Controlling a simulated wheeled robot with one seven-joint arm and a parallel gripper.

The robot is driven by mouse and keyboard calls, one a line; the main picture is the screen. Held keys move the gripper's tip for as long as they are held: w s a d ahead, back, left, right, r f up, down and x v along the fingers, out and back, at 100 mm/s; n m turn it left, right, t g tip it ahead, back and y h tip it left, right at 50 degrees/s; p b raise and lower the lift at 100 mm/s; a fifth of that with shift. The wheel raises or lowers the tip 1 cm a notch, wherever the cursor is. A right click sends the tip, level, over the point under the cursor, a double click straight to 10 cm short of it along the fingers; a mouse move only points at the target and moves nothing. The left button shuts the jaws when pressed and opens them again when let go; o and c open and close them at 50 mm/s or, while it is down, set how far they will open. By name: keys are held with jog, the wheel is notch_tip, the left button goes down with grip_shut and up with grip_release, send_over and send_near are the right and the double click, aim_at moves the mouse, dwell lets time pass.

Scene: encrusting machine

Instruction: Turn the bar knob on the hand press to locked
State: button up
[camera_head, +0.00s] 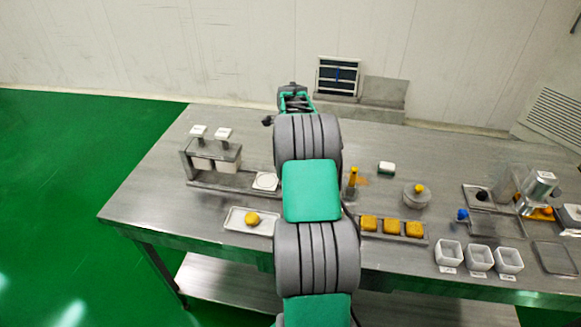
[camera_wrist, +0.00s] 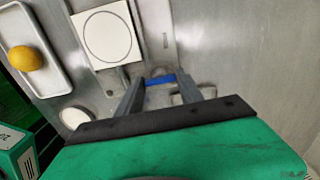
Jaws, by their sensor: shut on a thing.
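My gripper (camera_wrist: 160,77) shows in the wrist view with its two grey fingers on either side of a blue bar (camera_wrist: 161,80). The fingers are shut on this bar, which looks like the bar knob. It lies crosswise between the fingertips. A grey metal part shows below and beside it, but the rest of the hand press is hidden by my gripper. In the head view my arm hides the knob and the fingertips. I cannot read any locked mark or the knob's exact angle.
A white square plate with a ring (camera_wrist: 107,36) lies close by; it also shows in the head view (camera_head: 265,181). A tray (camera_head: 236,222) holds a yellow ball (camera_head: 252,218). A twin dispenser (camera_head: 212,155) stands left. Yellow blocks (camera_head: 391,226) and white cups (camera_head: 479,257) lie right.

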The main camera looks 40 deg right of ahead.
jog(key=shift+s+m, duration=0.1)
jog(key=shift+m, duration=0.2)
jog(key=o, duration=1.2)
jog(key=shift+s+d, duration=0.1)
jog(key=shift+o, duration=0.9)
notch_tip(320, 180, up, 8)
jog(key=shift+f+b, duration=0.1)
jog(key=shift+b, duration=0.35)
